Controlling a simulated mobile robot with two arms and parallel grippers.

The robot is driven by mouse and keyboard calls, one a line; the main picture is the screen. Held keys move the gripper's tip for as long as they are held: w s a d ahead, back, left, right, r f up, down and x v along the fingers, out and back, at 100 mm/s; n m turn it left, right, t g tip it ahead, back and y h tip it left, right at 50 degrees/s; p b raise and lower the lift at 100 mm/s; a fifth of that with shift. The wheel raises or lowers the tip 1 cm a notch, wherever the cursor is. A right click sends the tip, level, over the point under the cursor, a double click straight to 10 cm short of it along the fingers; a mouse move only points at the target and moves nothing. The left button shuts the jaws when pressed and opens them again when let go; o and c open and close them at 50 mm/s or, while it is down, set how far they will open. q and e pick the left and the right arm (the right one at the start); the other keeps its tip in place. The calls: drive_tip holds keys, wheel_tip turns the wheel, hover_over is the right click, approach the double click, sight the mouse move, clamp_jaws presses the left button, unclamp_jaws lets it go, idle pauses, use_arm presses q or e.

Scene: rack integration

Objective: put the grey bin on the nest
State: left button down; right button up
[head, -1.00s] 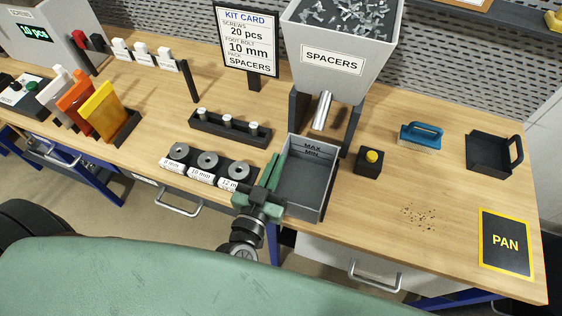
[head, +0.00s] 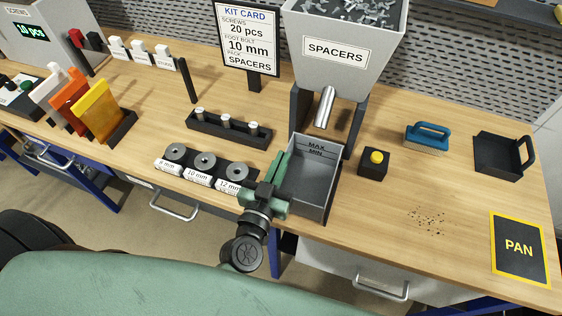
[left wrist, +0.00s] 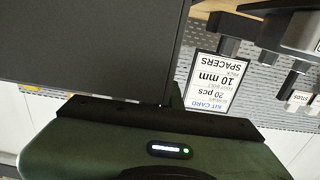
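The grey bin (head: 318,184) is an open box with MAX and MIN marks inside its back wall. It stands in front of the spacers hopper, near the table's front edge. The inside that shows looks empty. My left gripper (head: 277,186) is at the bin's left side, its green fingers against or very close to the left wall. Whether they clamp the wall is hidden. In the left wrist view a large dark panel (left wrist: 85,45), probably part of the bin, fills the upper left. I cannot make out a separate nest. My right gripper is not in view.
The spacers hopper (head: 337,55) and its chute (head: 325,106) stand behind the bin. A yellow-topped button (head: 374,162) is close on the right; the foot-bolt holder (head: 206,168) is left. A blue brush (head: 427,138), black pan (head: 498,155) and PAN mat (head: 519,248) lie farther right.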

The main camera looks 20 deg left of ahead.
use_arm(q)
drive_tip(key=c, duration=1.6)
unclamp_jaws()
drive_tip(key=shift+c, duration=0.2)
drive_tip(key=shift+s, duration=0.15)
drive_tip(key=s+b, duration=0.3)
drive_tip(key=s, duration=0.8)
drive_tip(key=shift+s+a, duration=0.2)
drive_tip(key=shift+s, duration=0.15)
